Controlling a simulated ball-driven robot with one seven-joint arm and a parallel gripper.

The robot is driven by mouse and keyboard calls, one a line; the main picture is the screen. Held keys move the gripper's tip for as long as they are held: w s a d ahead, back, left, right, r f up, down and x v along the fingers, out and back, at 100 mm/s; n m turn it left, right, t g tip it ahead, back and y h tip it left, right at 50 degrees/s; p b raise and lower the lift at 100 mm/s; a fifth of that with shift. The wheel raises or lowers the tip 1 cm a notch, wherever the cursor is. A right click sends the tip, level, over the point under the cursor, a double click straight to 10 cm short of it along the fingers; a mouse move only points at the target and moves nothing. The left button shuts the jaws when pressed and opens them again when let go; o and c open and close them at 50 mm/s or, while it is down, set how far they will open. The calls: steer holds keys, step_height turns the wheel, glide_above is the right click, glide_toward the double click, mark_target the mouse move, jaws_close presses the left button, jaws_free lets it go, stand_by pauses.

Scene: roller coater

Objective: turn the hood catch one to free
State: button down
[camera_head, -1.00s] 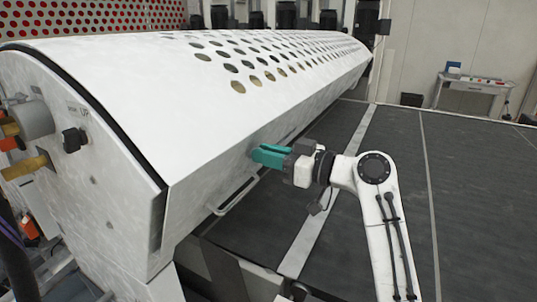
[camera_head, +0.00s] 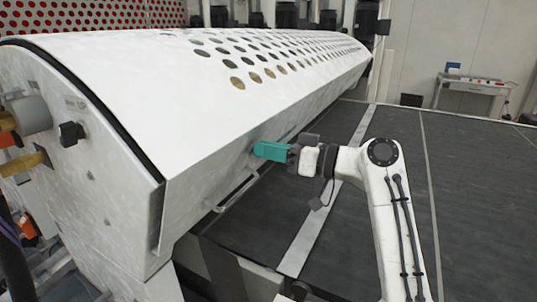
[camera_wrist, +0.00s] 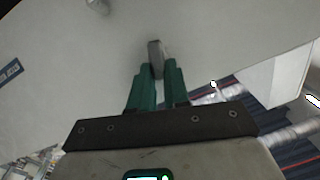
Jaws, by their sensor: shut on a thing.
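The hood (camera_head: 210,120) is a long white cover with rows of round holes, and it lies closed-looking over the machine. The hood catch (camera_wrist: 156,52) is a small grey tab on the white front face in the wrist view. My gripper (camera_wrist: 158,72) has its green fingers on either side of the catch's near end, shut on it. In the head view my gripper (camera_head: 257,149) meets the hood's lower front face, and its fingers hide the catch there. I cannot read the catch's setting.
A bar handle (camera_head: 236,194) runs along the hood's lower edge, just below my gripper. A black knob (camera_head: 70,133) is on the left end panel. The dark belt (camera_head: 460,200) lies open to the right. A small table (camera_head: 470,86) stands far back.

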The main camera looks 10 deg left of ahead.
steer(key=shift+w+a+f+m+g+y+b, duration=0.1)
steer(key=shift+w+f+m+g+y+b, duration=0.25)
steer(key=shift+m+g+y+b, duration=0.9)
steer(key=shift+w+d+f+m+g+y+b, duration=0.1)
steer(key=shift+w+f+m+g+y+b, duration=0.4)
steer(key=shift+m, duration=1.45)
steer(key=shift+w+a+f+m+g+y+b, duration=0.15)
steer(key=shift+m+g+y+b, duration=0.4)
steer(key=shift+m+g+b, duration=0.85)
steer(key=shift+s+m, duration=0.1)
steer(key=shift+m, duration=0.2)
steer(key=c, duration=1.1)
jaws_free()
steer(key=s+b+v, duration=0.1)
steer(key=v, duration=1)
steer(key=shift+w+b, duration=0.4)
steer(key=shift+w, duration=0.1)
